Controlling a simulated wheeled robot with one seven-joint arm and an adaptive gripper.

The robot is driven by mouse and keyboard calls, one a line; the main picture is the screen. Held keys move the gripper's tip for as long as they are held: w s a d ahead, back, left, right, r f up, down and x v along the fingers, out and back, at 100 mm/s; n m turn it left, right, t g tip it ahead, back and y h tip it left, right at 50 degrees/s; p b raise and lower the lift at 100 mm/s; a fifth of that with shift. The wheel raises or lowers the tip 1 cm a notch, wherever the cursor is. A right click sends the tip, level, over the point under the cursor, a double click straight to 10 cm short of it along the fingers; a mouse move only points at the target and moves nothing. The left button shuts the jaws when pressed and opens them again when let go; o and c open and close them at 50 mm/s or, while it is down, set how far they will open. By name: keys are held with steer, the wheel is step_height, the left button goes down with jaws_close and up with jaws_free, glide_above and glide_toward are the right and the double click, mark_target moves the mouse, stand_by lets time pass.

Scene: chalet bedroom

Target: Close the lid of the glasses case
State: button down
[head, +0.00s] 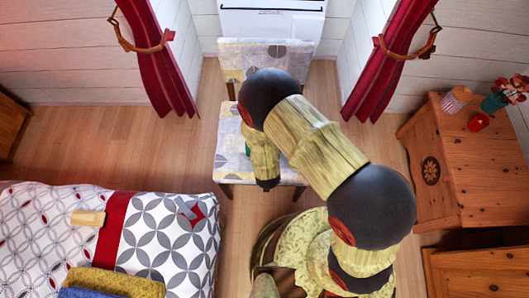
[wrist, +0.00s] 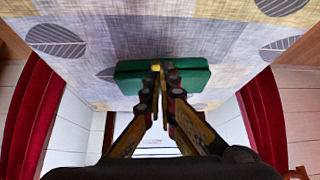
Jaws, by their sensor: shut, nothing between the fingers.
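The green glasses case (wrist: 190,78) lies on the chair seat, in the upper middle of the wrist view. A small yellow spot, perhaps its clasp, shows at the near edge. My gripper (wrist: 160,76) is shut and empty, its fingertips over or against the middle of the case; I cannot tell if they touch. The fingers hide part of the case, and I cannot tell whether the lid is fully down. In the head view only a sliver of the green case (head: 247,149) shows beside my arm, which hides the rest of it and the gripper's fingertips.
The patterned chair (head: 230,166) has its backrest (head: 240,55) at the far side. A bed (head: 165,235) stands at the lower left and a wooden cabinet (head: 460,170) at the right. Red curtains (head: 160,60) hang behind. Bare floor (head: 110,140) is clear left of the chair.

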steer(key=shift+s+f+t+b, duration=0.2)
steer(key=shift+f+b, duration=0.2)
steer(key=shift+f, duration=0.15)
steer(key=shift+s+f+t+b, duration=0.1)
steer(key=shift+s+f+b, duration=0.1)
steer(key=shift+f+b, duration=0.3)
steer(key=shift+f+t+b, duration=0.3)
steer(key=shift+t+b, duration=0.1)
